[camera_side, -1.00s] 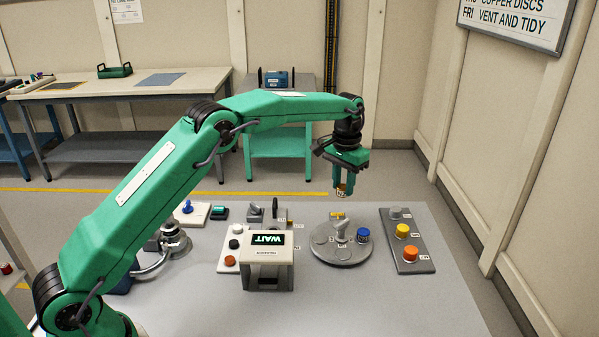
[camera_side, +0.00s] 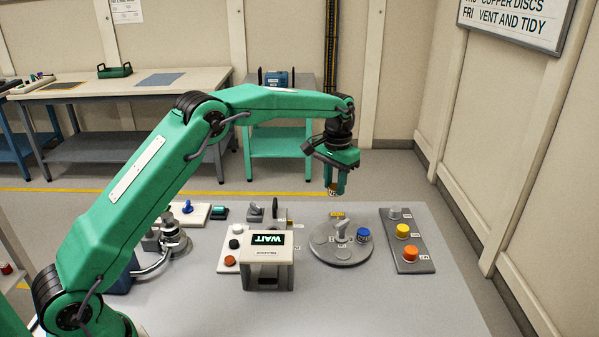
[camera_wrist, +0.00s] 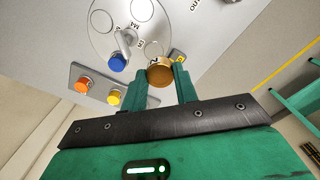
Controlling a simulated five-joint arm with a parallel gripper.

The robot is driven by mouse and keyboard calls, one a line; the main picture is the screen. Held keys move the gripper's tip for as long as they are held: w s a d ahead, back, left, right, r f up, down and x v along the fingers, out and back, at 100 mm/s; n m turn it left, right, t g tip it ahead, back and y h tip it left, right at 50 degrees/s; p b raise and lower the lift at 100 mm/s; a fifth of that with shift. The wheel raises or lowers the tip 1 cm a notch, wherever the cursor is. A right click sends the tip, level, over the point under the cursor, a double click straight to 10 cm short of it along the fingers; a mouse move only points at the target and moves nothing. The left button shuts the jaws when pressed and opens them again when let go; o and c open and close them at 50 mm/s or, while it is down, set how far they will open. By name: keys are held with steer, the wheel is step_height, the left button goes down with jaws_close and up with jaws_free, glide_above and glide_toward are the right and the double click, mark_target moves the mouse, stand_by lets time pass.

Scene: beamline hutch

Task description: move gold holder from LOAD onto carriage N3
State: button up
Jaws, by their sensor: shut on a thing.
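My gripper (camera_side: 335,188) is shut on the gold holder (camera_wrist: 159,73). The holder sits between the two green fingers in the wrist view, and its small lower end (camera_side: 333,191) just shows below them in the side view. My gripper holds it in the air near the far edge of the round grey disc (camera_side: 325,255). The disc has several round seats with small labels, too small to read surely, so I cannot tell which carriage is N3. A blue holder (camera_side: 363,236) stands on the disc's right side; it also shows in the wrist view (camera_wrist: 117,62).
A lever-like grey clamp (camera_side: 342,231) rises from the disc's middle. A dark rack (camera_side: 418,262) at right bears grey, yellow and orange holders. A WAIT display box (camera_side: 267,277) stands left of the disc. A yellow tag (camera_side: 337,215) lies at the disc's far edge.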

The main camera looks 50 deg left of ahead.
steer(key=s+a+f, duration=0.1)
steer(key=s+a, duration=0.7)
steer(key=s, duration=0.6)
steer(key=shift+a, duration=0.3)
steer(key=shift+f, duration=0.35)
steer(key=shift+f, duration=3.15)
steer(key=shift+f, duration=0.6)
steer(key=o, duration=1)
steer(key=shift+o, duration=0.2)
